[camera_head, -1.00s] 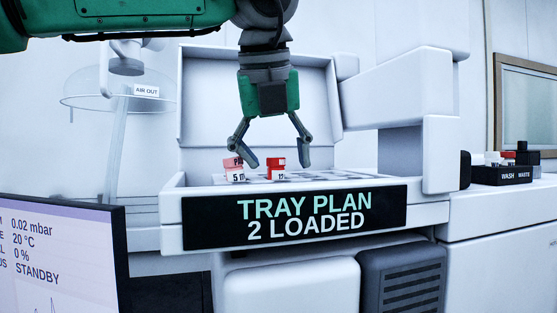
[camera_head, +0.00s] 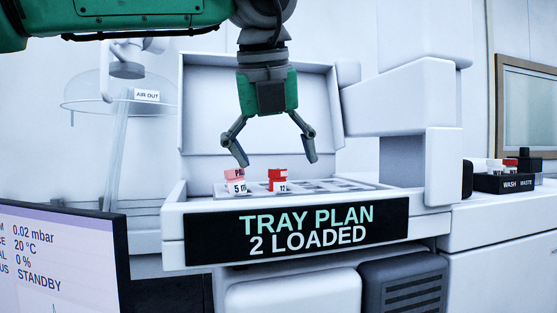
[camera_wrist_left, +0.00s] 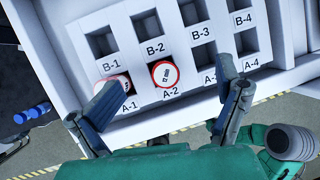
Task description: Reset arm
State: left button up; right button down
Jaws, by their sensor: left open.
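My left gripper (camera_head: 276,160) is open and empty above the sample tray (camera_head: 340,186), with its fingers spread and pointing down. Two vials sit in the tray: a pink-capped vial (camera_head: 235,182) labelled 5 and a red-capped vial (camera_head: 278,180) labelled 12. In the left wrist view the red-capped vial (camera_wrist_left: 164,74) is in slot A-2. The pink-capped one (camera_wrist_left: 118,84) is in slot A-1, partly hidden by a finger of my left gripper (camera_wrist_left: 165,106). The other visible slots look empty. My right gripper does not show in the head view.
The tray plan sign (camera_head: 297,231) reads 2 LOADED on the front. An open lid (camera_head: 255,95) stands behind the tray. A screen (camera_head: 60,255) is at lower left. A black WASH and WASTE rack (camera_head: 503,184) stands at right.

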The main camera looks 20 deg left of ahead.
pick_arm(q)
jog(key=shift+a+r+p, duration=0.15)
jog(key=shift+r+p, duration=0.95)
jog(key=shift+r, duration=0.3)
jog(key=shift+d+r+p, duration=0.25)
jog(key=shift+r+p, duration=0.9)
jog(key=shift+r, duration=0.1)
jog(key=shift+a+f, duration=0.1)
